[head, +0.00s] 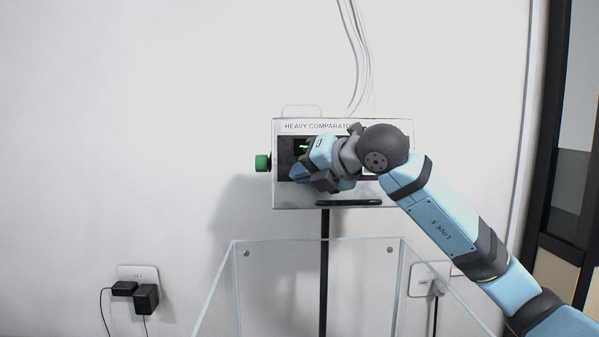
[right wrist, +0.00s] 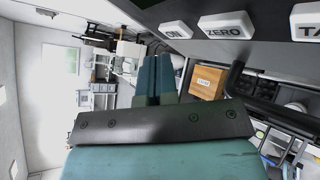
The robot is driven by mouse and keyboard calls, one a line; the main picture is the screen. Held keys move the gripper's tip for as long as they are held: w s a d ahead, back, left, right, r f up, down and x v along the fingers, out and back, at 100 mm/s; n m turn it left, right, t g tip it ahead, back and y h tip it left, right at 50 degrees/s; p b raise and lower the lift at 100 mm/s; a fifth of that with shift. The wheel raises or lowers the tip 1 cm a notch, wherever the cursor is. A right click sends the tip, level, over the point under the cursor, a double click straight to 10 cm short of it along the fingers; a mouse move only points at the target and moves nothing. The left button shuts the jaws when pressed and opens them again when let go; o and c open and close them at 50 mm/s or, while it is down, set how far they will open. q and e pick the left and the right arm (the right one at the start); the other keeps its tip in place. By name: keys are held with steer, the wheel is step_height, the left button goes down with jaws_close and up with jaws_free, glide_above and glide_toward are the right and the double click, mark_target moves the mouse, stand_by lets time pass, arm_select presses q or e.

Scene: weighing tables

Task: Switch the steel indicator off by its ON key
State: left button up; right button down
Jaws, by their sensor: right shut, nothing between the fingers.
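The steel indicator (head: 290,200) is a box on the wall side, labelled "HEAVY COMPARATO…" with the last letters hidden. A small part of its dark display (head: 302,146) shows, with a lit green mark. My right gripper (head: 298,172) is in front of its face and hides much of it. In the right wrist view, the ON key (right wrist: 174,30) is a white block beside the ZERO key (right wrist: 226,25). My right gripper's teal fingers (right wrist: 157,58) are together and empty, with their tips just below the ON key in that picture. Contact cannot be told. My left gripper is out of view.
A third white key (right wrist: 305,20) is cut off at the right wrist view's edge. A green knob (head: 262,163) sticks out of the indicator's left side. Clear panels (head: 320,241) stand below it around a dark post (head: 324,270). Plugs (head: 146,298) sit at the lower left.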

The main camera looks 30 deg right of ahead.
steer(key=shift+w+d+f+b, duration=0.2)
steer(key=shift+w+b, duration=0.1)
steer(key=shift+w, duration=0.1)
steer(key=shift+w+d, duration=0.15)
steer(key=shift+w, duration=0.15)
stand_by(0.7)
steer(key=shift+s, duration=0.15)
steer(key=shift+s+a+r+b, duration=0.2)
steer(key=shift+s+a+b, duration=0.15)
steer(key=shift+s, duration=0.2)
stand_by(0.3)
steer(key=s, duration=0.1)
steer(key=s+a+r, duration=0.1)
steer(key=s, duration=0.1)
steer(key=s+a, duration=0.1)
steer(key=shift+s+r, duration=0.15)
